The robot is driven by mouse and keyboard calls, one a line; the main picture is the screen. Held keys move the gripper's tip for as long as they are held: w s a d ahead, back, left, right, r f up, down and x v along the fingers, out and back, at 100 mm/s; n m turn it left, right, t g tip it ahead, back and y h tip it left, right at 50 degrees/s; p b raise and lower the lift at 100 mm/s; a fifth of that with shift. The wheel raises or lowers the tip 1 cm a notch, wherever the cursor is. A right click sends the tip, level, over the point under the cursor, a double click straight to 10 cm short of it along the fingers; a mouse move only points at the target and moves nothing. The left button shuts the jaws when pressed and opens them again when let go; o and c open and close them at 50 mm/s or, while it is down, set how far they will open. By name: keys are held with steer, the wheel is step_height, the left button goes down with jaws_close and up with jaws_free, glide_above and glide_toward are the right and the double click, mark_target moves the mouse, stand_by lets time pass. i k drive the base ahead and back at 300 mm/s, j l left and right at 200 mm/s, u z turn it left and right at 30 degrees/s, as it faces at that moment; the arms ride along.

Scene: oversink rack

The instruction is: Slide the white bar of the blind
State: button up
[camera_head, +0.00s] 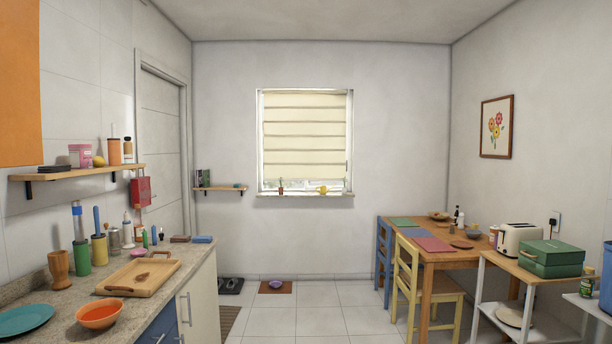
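A cream blind (304,135) with several horizontal folds hangs in the window on the far wall. It covers most of the pane, and a narrow strip of glass shows below it. A pale bar seems to run along its bottom edge, but it is too small to tell clearly. A white strip (348,185) shows low at the right side of the window. My gripper is not in view.
The tiled floor (310,320) is clear in the middle. A counter (60,300) with bowls and utensils runs along the left. A wooden table (455,257), a yellow chair (430,288) and a shelf unit with a toaster (518,238) stand at right. Small items sit on the sill.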

mark_target(273, 171)
steer(key=u, duration=0.2)
steer(key=i+u, duration=0.1)
steer(key=i, duration=4.7)
